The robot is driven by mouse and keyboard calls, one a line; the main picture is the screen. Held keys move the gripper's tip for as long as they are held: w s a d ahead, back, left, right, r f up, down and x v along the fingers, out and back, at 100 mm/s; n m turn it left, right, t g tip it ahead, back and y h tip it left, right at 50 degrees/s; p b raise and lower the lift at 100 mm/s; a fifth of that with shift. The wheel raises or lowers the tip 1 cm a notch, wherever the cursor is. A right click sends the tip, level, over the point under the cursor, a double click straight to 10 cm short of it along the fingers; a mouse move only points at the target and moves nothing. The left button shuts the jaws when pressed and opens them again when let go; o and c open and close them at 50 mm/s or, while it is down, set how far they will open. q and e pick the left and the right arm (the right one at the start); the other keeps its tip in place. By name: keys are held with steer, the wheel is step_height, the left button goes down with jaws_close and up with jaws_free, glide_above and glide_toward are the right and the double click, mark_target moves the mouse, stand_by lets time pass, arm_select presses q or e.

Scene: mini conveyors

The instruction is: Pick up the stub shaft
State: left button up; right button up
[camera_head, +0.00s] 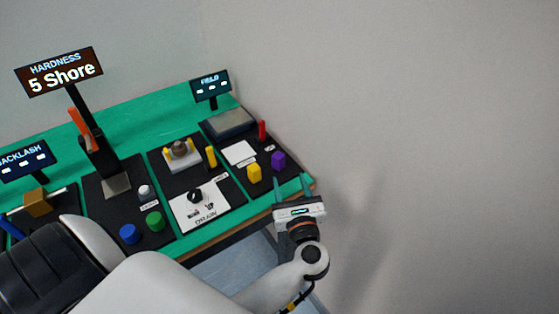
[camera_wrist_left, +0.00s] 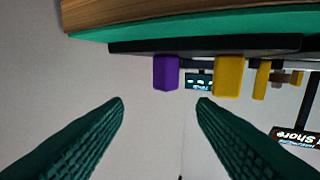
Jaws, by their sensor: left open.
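I cannot tell for sure which piece is the stub shaft. Small upright pieces near my left gripper are a purple block (camera_head: 278,161), a yellow block (camera_head: 254,173) and a thin red piece (camera_head: 262,130). My right gripper is not in view.
The green table (camera_head: 150,103) carries black mats with a white marked sheet (camera_head: 208,209), a fixture (camera_head: 181,152), green (camera_head: 154,221) and blue (camera_head: 129,234) cylinders. Displays (camera_head: 60,73) stand on posts behind. Room right of the table is free.

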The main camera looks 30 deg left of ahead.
mark_target(279, 159)
arm_select(q)
steer(key=p+x, duration=0.1)
steer(key=x, duration=0.4)
steer(key=shift+a, duration=0.15)
steer(key=p+x, duration=0.1)
steer(key=x, duration=0.1)
steer(key=p+x, duration=0.1)
steer(key=x, duration=0.2)
steer(key=shift+s+a, duration=0.2)
steer(key=shift+s, duration=0.05)
steer(key=shift+w+a, duration=0.15)
jaws_close()
step_height(279, 159, up, 10)
steer(key=s+d+m+t+h, duration=0.5)
steer(key=s+d+m+h, duration=0.4)
steer(key=s+d+h, duration=0.3)
steer(key=s+d, duration=0.1)
steer(key=s, duration=0.2)
steer(key=shift+s+d+f+h, duration=0.25)
steer(key=shift+d+f+h, duration=0.1)
steer(key=shift+f+h, duration=0.05)
